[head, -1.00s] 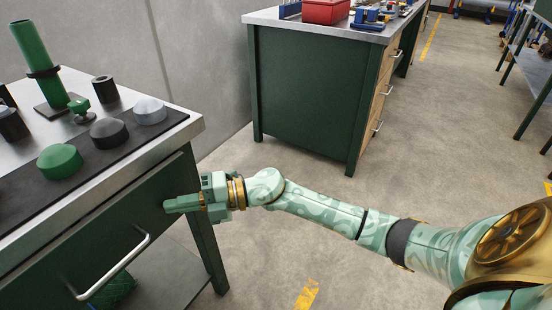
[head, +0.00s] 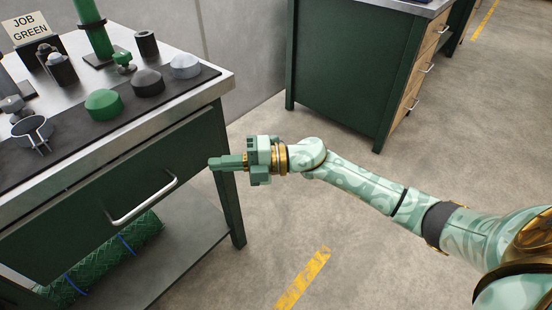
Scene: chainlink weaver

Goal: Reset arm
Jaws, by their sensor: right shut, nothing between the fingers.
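My right arm (head: 365,189) comes in from the right, stretched across the middle of the view. My right gripper (head: 216,164) is shut and empty. It points left, in front of the green bench's drawer front (head: 150,165) near its right end, above and to the right of the silver drawer handle (head: 144,201). I cannot tell whether its tips touch the bench. My left gripper is not in view.
On the bench top (head: 222,82) stand green (head: 104,103), black (head: 148,82) and grey (head: 185,66) knobs, a green tube (head: 92,28) and a JOB GREEN sign (head: 29,29). Green mesh rolls (head: 110,255) lie on the lower shelf. A second bench (head: 335,75) stands behind; open floor (head: 390,265) lies in front.

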